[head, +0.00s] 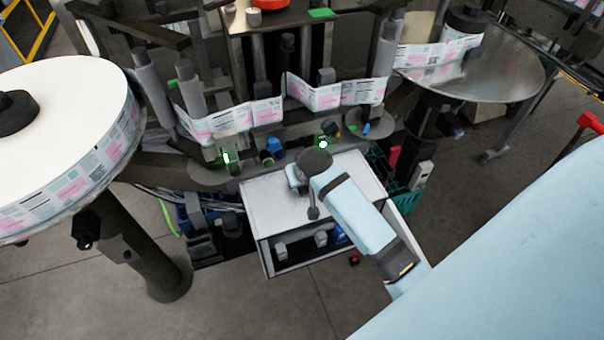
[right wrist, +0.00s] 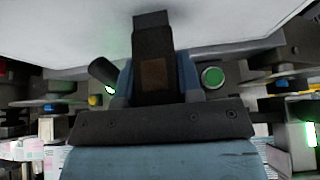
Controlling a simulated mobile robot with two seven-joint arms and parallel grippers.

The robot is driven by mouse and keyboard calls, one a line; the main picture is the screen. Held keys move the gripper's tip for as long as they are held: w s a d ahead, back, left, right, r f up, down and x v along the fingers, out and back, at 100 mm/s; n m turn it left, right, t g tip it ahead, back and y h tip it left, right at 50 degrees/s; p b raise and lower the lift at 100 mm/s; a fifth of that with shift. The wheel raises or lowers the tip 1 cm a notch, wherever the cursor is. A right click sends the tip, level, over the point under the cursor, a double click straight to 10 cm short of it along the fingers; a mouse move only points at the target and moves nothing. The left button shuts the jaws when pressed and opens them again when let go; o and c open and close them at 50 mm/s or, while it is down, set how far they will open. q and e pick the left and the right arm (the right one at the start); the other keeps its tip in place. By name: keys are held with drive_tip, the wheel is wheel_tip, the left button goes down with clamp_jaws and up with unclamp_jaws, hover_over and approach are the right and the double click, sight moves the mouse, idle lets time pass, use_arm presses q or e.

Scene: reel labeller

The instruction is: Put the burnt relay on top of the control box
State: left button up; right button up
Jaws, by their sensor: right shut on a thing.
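The control box (head: 264,204) is a white-topped box with an open front, below the machine in the middle of the head view. Its pale top (right wrist: 60,25) fills the upper part of the right wrist view. My right gripper (head: 302,188) is over this top, partly hidden by my wrist. In the right wrist view, my right gripper (right wrist: 155,88) is shut on the burnt relay (right wrist: 153,72), a dark block with a brown scorched patch. The relay's far end shows against the white top; I cannot tell whether it touches. My left gripper is not in view.
The labelling machine with its label web (head: 240,119) stands behind the box. A large label reel (head: 60,100) is at left, and a round metal plate (head: 490,75) at right. A green button (right wrist: 212,77) and several small fittings are close behind the box. The box top's left part is clear.

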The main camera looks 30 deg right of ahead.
drive_tip(key=shift+f, duration=0.75)
drive_tip(key=o, duration=1)
drive_tip(key=shift+r, duration=0.1)
drive_tip(key=b+v, duration=0.1)
drive_tip(key=v, duration=1.1)
drive_tip(key=s+a+f+n+t+y, duration=0.2)
drive_tip(key=s+a+f+n, duration=0.1)
drive_tip(key=s+f, duration=0.4)
drive_tip(key=s+a+f+n+t+y, duration=0.2)
drive_tip(key=s+a+f, duration=0.3)
drive_tip(key=f, duration=0.6)
drive_tip(key=shift+s+a+n+t, duration=0.4)
drive_tip(key=shift+s+t, duration=0.2)
drive_tip(key=shift+s, duration=0.5)
drive_tip(key=shift+f, duration=0.1)
